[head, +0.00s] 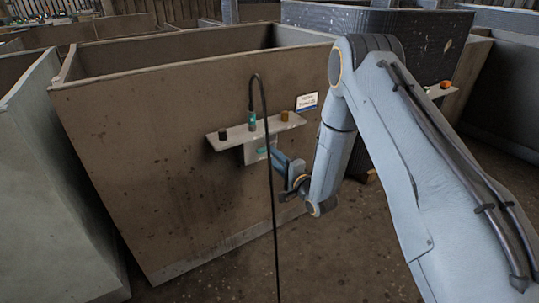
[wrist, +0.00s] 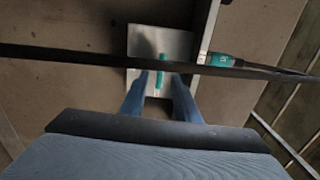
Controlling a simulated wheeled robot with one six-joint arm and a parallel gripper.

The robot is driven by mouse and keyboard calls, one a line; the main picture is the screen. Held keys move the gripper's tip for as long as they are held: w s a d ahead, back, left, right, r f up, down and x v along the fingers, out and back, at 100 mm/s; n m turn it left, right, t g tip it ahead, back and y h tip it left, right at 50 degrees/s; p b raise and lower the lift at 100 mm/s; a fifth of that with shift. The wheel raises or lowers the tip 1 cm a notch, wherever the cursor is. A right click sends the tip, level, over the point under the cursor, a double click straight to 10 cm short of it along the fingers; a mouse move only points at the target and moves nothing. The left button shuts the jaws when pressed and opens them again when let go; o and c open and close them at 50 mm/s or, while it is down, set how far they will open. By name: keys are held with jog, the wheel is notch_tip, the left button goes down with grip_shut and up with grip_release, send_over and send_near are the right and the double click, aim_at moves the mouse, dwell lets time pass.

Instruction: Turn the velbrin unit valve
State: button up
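A pale valve plate (head: 252,155) sits under a narrow shelf on the front of a large brown bin, and part of it is hidden by my gripper. It carries a teal handle (wrist: 161,68), seen in the wrist view on the pale plate (wrist: 147,43). My gripper (wrist: 160,84) is open. Its two blue fingers stand apart, one on each side of the handle's lower end, with a gap on both sides. In the head view my gripper (head: 275,155) is at the plate from the right. I cannot tell how deep the fingers reach.
A label (head: 307,101) is above right. Floor is clear below.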

jog(key=v, duration=0.4)
jog(key=s+d+r+n+g+h+p, duration=0.65)
jog(key=s+d+r+h, duration=0.35)
jog(key=d, duration=0.4)
jog(key=s+d+r+n+g+p, duration=0.1)
jog(key=s+r, duration=0.3)
jog(key=s, duration=0.5)
jog(key=s+d+r+n+g+p, duration=0.1)
jog(key=s+d+r+n+g, duration=0.1)
jog(key=s, duration=0.8)
jog(key=s+d+r+n+g+p, duration=0.1)
jog(key=s+r+n+g, duration=0.1)
jog(key=s+r+g, duration=0.3)
jog(key=s, duration=0.4)
jog(key=shift+s+r, duration=0.25)
jog(key=shift+r, duration=0.05)
